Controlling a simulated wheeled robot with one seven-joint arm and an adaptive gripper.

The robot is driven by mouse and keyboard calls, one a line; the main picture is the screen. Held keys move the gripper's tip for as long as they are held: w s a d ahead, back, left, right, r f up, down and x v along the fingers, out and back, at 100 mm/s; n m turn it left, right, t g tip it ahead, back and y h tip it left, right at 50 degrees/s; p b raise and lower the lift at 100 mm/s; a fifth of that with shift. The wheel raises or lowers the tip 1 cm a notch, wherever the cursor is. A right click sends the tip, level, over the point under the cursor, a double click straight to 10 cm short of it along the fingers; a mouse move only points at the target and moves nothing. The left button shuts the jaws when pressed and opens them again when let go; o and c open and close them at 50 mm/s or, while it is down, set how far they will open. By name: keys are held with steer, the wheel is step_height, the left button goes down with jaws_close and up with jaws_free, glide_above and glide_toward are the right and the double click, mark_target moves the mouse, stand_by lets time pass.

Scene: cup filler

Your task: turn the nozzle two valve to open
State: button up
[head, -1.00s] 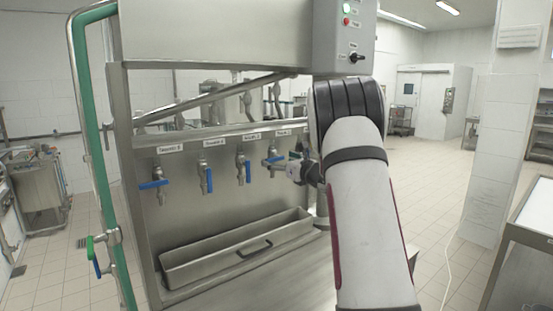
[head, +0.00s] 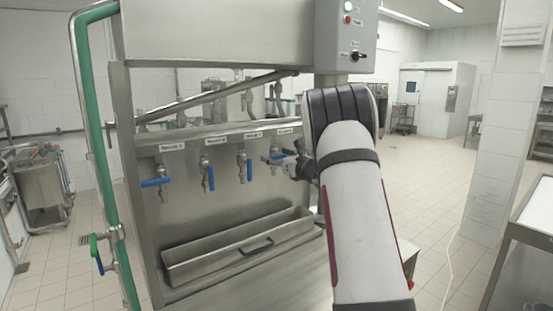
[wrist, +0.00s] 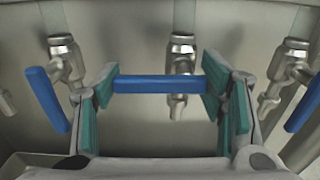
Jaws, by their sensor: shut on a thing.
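A valve with a blue lever (wrist: 160,84) sits in the middle of the wrist view, its lever lying crosswise. In the head view this lever (head: 270,160) shows on the rightmost visible valve, partly covered by my gripper (head: 285,163). My gripper is shut on the lever, with teal pads at both lever ends. The valve body (wrist: 181,60) rises behind the lever, with its spout below. The label above it (head: 287,131) is too blurred to read for certain.
A neighbouring blue lever (wrist: 45,98) hangs down at left in the wrist view; another (wrist: 304,106) is at the right edge. Other valves (head: 210,176) line the steel panel above a trough (head: 220,262). A control box (head: 345,38) stands above my arm.

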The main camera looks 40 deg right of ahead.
steer(key=shift+w+f+b, duration=0.1)
steer(key=shift+b, duration=0.3)
steer(key=n+b, duration=0.2)
steer(key=b, duration=0.1)
steer(key=shift+w+f, duration=0.1)
steer(key=shift+f, duration=0.2)
steer(key=n+b, duration=0.1)
steer(key=b, duration=0.1)
steer(key=n+b, duration=0.1)
steer(key=shift+d+f+b, duration=0.1)
steer(key=shift+f+b, duration=0.15)
steer(key=shift+b, duration=0.15)
steer(key=n+b, duration=0.4)
steer(key=b, duration=0.4)
steer(key=d+f+n+b, duration=0.1)
steer(key=n+b, duration=0.4)
steer(key=b, duration=0.3)
steer(key=d+n+b, duration=0.1)
steer(key=n+b, duration=0.3)
steer(key=b, duration=0.5)
steer(key=shift+s+f+n, duration=0.2)
steer(key=shift+n, duration=0.2)
steer(key=o, duration=1.2)
steer(key=shift+r, duration=0.1)
